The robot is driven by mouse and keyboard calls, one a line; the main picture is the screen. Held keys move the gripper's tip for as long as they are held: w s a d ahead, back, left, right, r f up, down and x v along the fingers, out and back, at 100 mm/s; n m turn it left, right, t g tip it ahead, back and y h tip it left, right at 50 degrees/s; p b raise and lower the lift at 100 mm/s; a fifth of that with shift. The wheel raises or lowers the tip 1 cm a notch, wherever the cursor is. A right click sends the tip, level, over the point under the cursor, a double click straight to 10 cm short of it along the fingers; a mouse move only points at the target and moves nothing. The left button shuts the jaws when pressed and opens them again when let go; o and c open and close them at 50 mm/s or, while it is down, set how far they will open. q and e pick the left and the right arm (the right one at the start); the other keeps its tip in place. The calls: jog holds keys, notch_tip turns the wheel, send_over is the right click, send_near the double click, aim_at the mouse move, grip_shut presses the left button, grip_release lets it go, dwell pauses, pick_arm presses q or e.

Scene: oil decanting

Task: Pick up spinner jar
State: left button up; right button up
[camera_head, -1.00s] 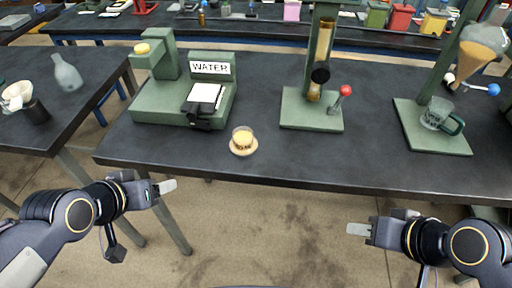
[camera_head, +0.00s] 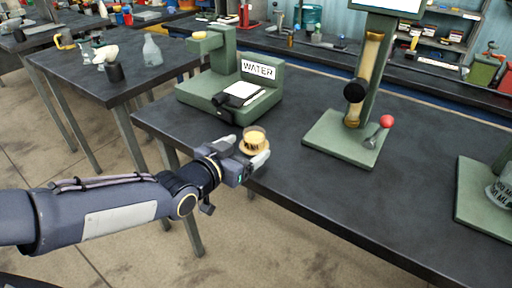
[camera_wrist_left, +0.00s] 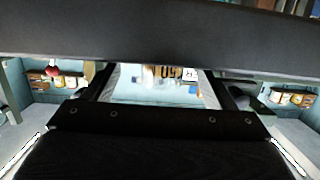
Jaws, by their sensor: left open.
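The small round jar with amber contents and dark lettering (camera_head: 254,138), which I take as the spinner jar, sits on a tan round base near the front edge of the dark table. My left gripper (camera_head: 246,150) reaches it from the left and front. Its pale fingers are open, one on each side of the jar's lower part as far as I can see. Contact cannot be made out. The gripper hides part of the base. In the left wrist view the jar cannot be clearly identified. My right gripper is out of view.
A green stand with a WATER sign (camera_head: 258,70) is behind the jar. A green column stand with a red-knobbed lever (camera_head: 386,121) is to the right. Another green base with a glass vessel (camera_head: 500,192) is at far right. A flask (camera_head: 152,52) stands on the left table.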

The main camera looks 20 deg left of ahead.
aim_at(259, 130)
pick_arm(q)
jog(key=x, duration=0.5)
jog(key=shift+a, duration=0.2)
jog(key=shift+f, duration=0.1)
jog(key=c, duration=1.3)
jog(key=shift+o, duration=0.2)
jog(key=shift+r, duration=1.35)
jog(key=s+a+r+p, duration=0.2)
jog(key=s+r+p, duration=0.2)
jog(key=s+r, duration=0.1)
jog(key=s+a+r+p, duration=0.2)
jog(key=s+r+p, duration=0.2)
jog(key=s, duration=0.4)
jog(key=shift+a+r+p, duration=0.35)
jog(key=shift+r, duration=0.45)
